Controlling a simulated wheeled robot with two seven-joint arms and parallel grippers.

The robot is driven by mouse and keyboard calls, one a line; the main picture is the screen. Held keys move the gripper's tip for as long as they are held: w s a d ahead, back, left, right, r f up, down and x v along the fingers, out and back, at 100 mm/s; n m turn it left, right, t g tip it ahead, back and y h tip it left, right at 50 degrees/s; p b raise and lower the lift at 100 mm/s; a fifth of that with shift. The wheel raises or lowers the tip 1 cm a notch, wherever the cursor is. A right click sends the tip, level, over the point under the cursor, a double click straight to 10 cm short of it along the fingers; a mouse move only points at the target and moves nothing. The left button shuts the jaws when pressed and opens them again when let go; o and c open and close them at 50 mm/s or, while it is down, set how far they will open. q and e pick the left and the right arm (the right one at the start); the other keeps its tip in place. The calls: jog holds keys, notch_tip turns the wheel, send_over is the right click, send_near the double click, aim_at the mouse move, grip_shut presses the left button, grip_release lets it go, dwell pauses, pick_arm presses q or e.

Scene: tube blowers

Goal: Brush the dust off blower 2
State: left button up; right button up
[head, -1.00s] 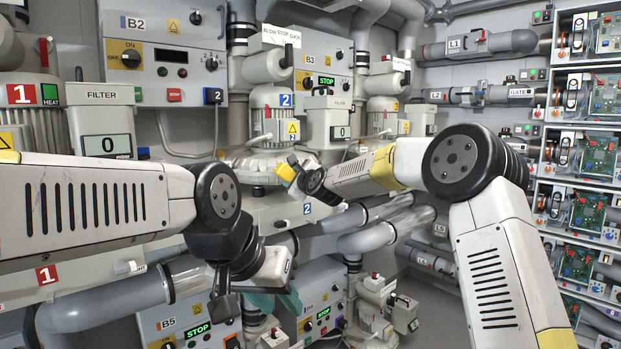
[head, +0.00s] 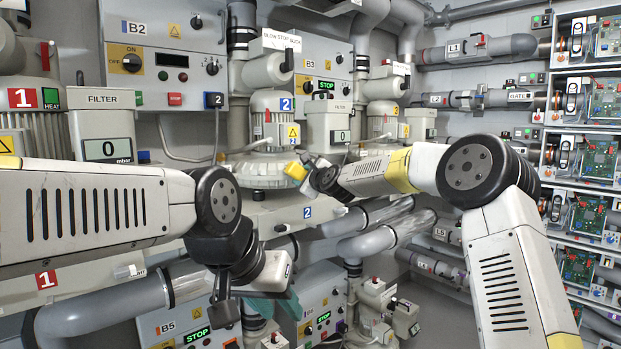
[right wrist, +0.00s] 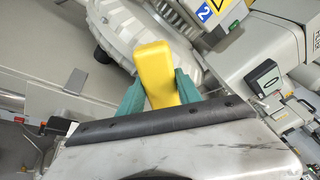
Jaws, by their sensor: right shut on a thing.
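Blower 2 (head: 271,118) is a grey ribbed motor with a blue 2 label, on a pale round housing (head: 262,172). In the right wrist view the ribbed housing (right wrist: 150,35) shows at the top. My right gripper (head: 308,172) is shut on a yellow block-like thing, seemingly the brush (right wrist: 158,75), held between its teal fingers. The brush (head: 295,171) is at the right front of the round housing; I cannot tell whether it touches. Its bristles are hidden. No dust is clear to me. My left gripper (head: 268,306) hangs low, mostly hidden behind its wrist.
Blower 1's filter box (head: 104,125) stands at left, and blower 2's filter box (head: 328,128) is just right of the motor. Control panels B2 (head: 180,50) and B3 (head: 318,65) are behind. Pipes (head: 390,237) run below, and a rack of circuit boards (head: 590,165) is at right.

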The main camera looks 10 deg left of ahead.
aim_at(292, 177)
jog(key=shift+w+d, duration=1.25)
jog(key=shift+d, duration=0.15)
jog(key=shift+s+a, duration=1.2)
jog(key=shift+a, duration=0.25)
jog(key=shift+s+a, duration=1.2)
jog(key=shift+a, duration=0.2)
jog(key=shift+v, duration=0.95)
jog(key=shift+d+f+v, duration=0.15)
jog(key=shift+v, duration=0.85)
jog(key=shift+d+f+v, duration=0.1)
jog(key=shift+d+v, duration=0.05)
jog(key=shift+v, duration=0.85)
jog(key=shift+w, duration=0.15)
jog(key=shift+v, duration=1.5)
jog(key=shift+w+d+f, duration=0.15)
